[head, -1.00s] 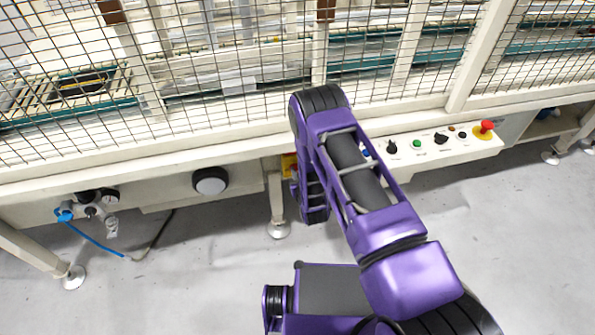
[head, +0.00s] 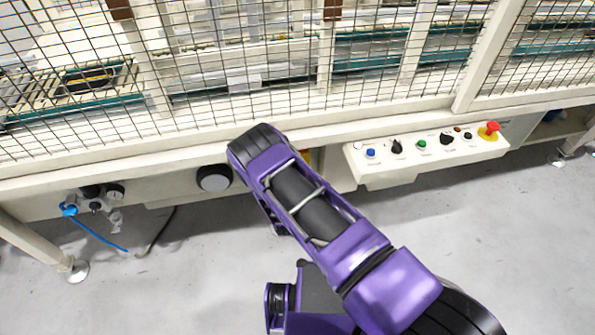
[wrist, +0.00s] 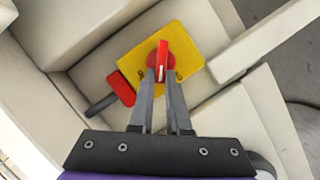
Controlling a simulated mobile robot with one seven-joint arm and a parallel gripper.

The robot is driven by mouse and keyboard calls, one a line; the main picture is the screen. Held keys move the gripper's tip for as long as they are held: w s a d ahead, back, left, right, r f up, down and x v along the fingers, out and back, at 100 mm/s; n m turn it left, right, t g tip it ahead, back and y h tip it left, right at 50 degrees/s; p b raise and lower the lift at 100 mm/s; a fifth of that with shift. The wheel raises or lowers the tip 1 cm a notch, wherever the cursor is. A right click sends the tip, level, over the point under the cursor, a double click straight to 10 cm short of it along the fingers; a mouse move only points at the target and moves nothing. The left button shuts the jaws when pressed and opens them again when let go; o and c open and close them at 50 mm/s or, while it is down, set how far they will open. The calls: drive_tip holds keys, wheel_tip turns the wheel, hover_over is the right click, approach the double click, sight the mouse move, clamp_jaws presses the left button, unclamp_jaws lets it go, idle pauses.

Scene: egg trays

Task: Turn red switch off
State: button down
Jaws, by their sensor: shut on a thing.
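The red switch (wrist: 163,46) is a rotary handle with a white mark, on a yellow square plate (wrist: 186,56) fixed to a cream box. In the wrist view my gripper (wrist: 160,76) has its two fingers close together on the lower part of the red handle. The handle stands roughly upright in that picture. The fingers hide part of it. In the head view my purple arm covers the switch and my gripper, and only a sliver of the yellow plate (head: 305,156) shows beside the arm.
A red block with a dark lever (wrist: 121,88) sits left of the plate. Cream beams flank the box. In the head view a button panel (head: 375,181) with a red emergency stop (head: 489,129) is to the right, and a round dark-rimmed knob (head: 214,178) to the left. Wire mesh fencing rises behind.

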drive_tip(key=shift+w+a+f+n+t+h, duration=0.15)
drive_tip(key=shift+n+t, duration=0.3)
drive_tip(key=shift+n, duration=0.6)
drive_tip(key=shift+s+a+f+n+t+h, duration=0.1)
drive_tip(key=shift+f+n+t+h, duration=0.3)
drive_tip(key=shift+n, duration=0.7)
drive_tip(key=shift+w+a+f+n+t+h, duration=0.15)
drive_tip(key=shift+n+t, duration=0.4)
drive_tip(key=shift+n, duration=0.5)
drive_tip(key=shift+s+r, duration=0.1)
drive_tip(key=c, duration=1)
unclamp_jaws()
drive_tip(key=shift+o, duration=0.6)
drive_tip(key=shift+d, duration=0.1)
